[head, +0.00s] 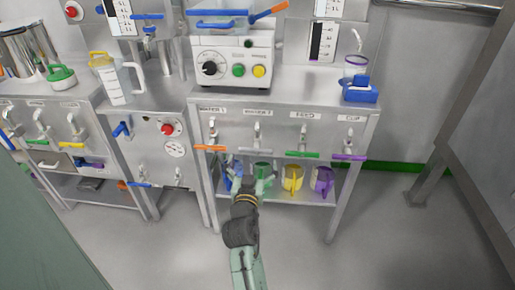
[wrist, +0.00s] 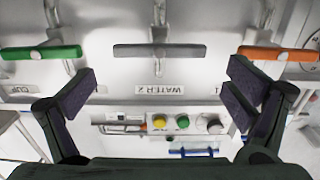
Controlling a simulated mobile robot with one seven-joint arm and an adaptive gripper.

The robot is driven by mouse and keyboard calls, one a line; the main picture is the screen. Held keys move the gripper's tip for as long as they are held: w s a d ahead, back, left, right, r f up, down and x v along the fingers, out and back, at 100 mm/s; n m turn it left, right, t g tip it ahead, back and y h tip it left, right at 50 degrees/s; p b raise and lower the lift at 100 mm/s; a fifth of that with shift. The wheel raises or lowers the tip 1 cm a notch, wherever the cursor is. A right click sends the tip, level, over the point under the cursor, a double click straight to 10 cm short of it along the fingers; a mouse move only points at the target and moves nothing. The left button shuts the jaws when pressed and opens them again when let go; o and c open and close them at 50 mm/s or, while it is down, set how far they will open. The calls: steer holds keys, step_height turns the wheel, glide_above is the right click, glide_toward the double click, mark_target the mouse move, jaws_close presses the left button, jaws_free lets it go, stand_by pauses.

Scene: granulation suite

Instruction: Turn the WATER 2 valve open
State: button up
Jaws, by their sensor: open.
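The WATER 2 valve has a grey lever (wrist: 160,51) lying level, crosswise to its pipe, in the middle of the wrist view. That view is upside down, and the WATER 2 label (wrist: 160,89) reads inverted. In the head view the valve's pipe (head: 257,134) hangs on the front of the steel bench, between the orange and green levers. My gripper (wrist: 160,92) is open and empty. Its fingers stand wide to either side of the label, apart from the grey lever. In the head view my gripper (head: 251,181) is in front of the bench, below the valve, and hides part of the shelf.
An orange lever (wrist: 277,53) and a green lever (wrist: 40,52) flank the grey one closely. A purple lever (head: 349,157) is farther right in the head view. Yellow (head: 292,178) and purple (head: 322,181) jugs stand on the lower shelf. Open floor lies in front.

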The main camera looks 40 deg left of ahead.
mark_target(255, 149)
steer(key=p+x, duration=0.1)
steer(key=x, duration=0.5)
steer(key=shift+w+a, duration=0.1)
steer(key=c, duration=0.9)
